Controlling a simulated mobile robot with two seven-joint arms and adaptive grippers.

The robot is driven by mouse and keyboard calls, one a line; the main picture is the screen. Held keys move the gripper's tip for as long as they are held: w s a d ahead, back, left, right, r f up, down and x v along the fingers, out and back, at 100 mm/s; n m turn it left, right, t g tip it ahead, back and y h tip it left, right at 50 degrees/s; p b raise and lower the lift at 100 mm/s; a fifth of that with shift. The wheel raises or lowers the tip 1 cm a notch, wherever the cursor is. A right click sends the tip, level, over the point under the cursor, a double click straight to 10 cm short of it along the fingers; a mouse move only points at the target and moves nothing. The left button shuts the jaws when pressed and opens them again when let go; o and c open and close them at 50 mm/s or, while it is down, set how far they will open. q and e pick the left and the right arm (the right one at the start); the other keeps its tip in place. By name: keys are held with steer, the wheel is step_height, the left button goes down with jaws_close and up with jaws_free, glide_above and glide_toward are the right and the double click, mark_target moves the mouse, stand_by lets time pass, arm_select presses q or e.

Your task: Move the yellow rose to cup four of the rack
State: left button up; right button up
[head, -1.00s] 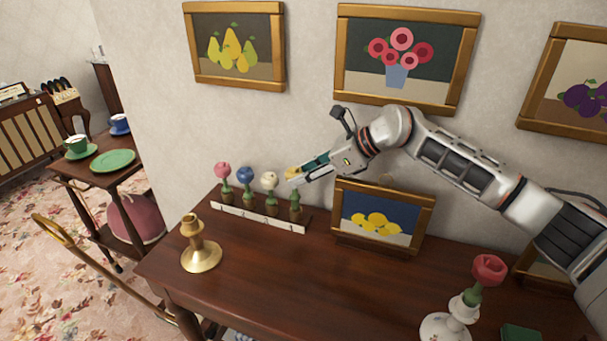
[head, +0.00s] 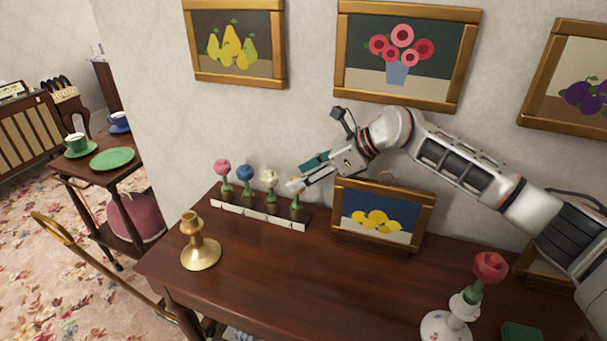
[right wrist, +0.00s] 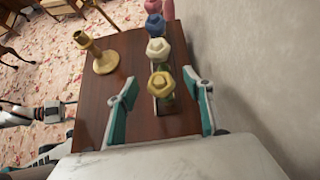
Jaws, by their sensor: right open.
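The yellow rose (right wrist: 162,84) stands in the right-end cup of the rack (head: 258,215), in line with the white rose (head: 269,176), blue rose (head: 245,174) and pink rose (head: 222,168). In the head view its green stem (head: 297,212) shows, while its bloom is mostly hidden by a finger. My right gripper (right wrist: 160,80) is open, with teal-padded fingers on either side of the yellow bloom and gaps visible in the wrist view. A part of what looks like my left gripper (right wrist: 55,110) shows small at the left there; its jaws are unclear.
A lemon picture (head: 378,218) stands right of the rack, close to my right arm. A brass candlestick (head: 199,245) stands in front left. A red rose (head: 489,268) stands in a white holder (head: 447,325) at the right. The middle of the tabletop (head: 320,280) is clear.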

steer(key=v, duration=1.2)
